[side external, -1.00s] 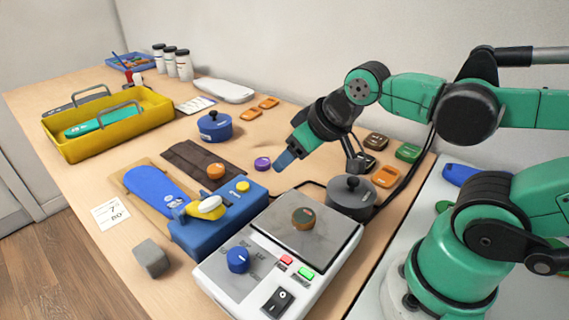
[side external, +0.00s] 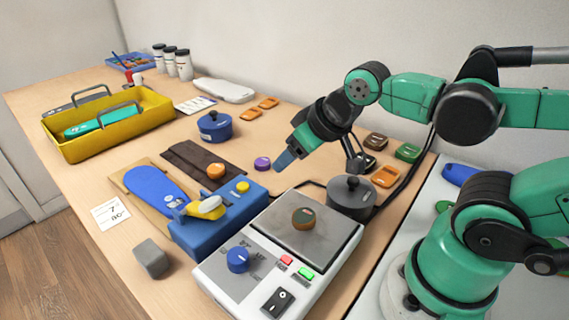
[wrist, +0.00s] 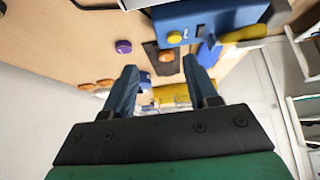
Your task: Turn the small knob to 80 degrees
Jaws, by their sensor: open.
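A white heating unit (side external: 222,287) stands at the front with a blue knob (side external: 238,260) on its marked panel. A smaller round yellow knob (side external: 242,187) sits on the blue press (side external: 200,236); it also shows in the wrist view (wrist: 175,37). I cannot tell which knob is the small one. My gripper (side external: 283,162) hangs above the table behind the heating unit, to the right of the purple disc (side external: 262,163). Its two fingers stand apart in the wrist view (wrist: 162,85), with nothing between them. It touches neither knob.
A dark pot (side external: 351,196) stands behind the heating plate, close to my gripper. An orange disc (side external: 216,171), a blue pot (side external: 214,128), a yellow tray (side external: 150,108) and a grey block (side external: 152,259) are on the table.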

